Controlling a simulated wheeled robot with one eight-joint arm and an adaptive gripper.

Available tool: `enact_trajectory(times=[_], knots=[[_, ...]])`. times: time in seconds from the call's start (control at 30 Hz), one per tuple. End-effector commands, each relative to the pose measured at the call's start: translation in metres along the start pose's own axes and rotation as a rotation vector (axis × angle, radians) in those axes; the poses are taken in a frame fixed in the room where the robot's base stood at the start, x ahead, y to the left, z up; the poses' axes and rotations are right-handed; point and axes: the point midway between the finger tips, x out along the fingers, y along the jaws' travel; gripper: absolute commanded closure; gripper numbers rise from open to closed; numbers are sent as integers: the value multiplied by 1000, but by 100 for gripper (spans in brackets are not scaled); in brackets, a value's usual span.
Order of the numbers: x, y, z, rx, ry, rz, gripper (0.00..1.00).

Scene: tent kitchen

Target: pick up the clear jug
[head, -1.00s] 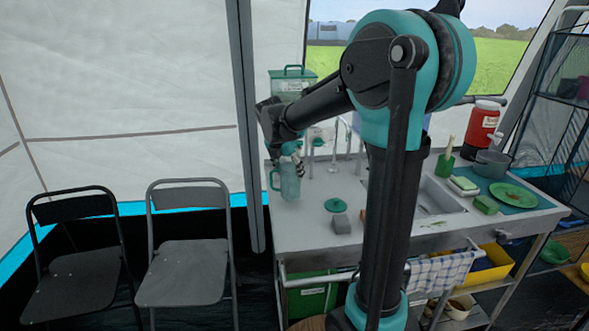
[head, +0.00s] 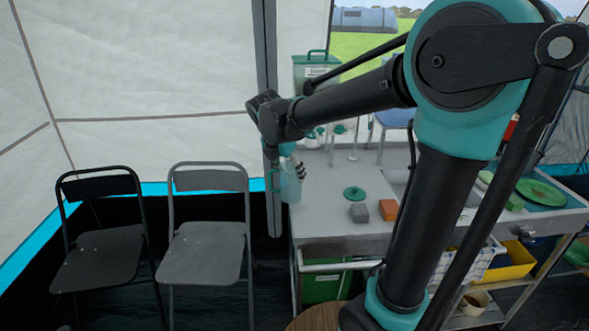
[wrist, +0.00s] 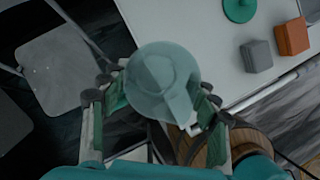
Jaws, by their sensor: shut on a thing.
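The clear jug (head: 289,184), bluish and see-through with a green handle, hangs upright at the left end of the counter in the head view. In the wrist view the jug (wrist: 160,75) is seen from above, with its spout toward the lower right. My gripper (head: 293,165) is shut on the jug, with a finger on each side of it in the wrist view (wrist: 155,108). The jug overlaps the counter's left edge (head: 294,225), partly over the dark floor. Its base is hidden in the wrist view.
A green lid (head: 354,193), a grey block (head: 359,212) and an orange block (head: 389,209) lie on the counter. A green container (head: 316,72) stands behind. Two folding chairs (head: 206,240) stand left. A round wooden top (head: 312,320) is below the front edge.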

Motion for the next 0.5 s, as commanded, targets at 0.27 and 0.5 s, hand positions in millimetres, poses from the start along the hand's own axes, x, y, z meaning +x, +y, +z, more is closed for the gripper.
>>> enact_trajectory(times=[0.27, 0.5], knots=[[-5, 1, -12, -1, -1, 1, 77], [-7, 1, -16, -1, -1, 0, 77]])
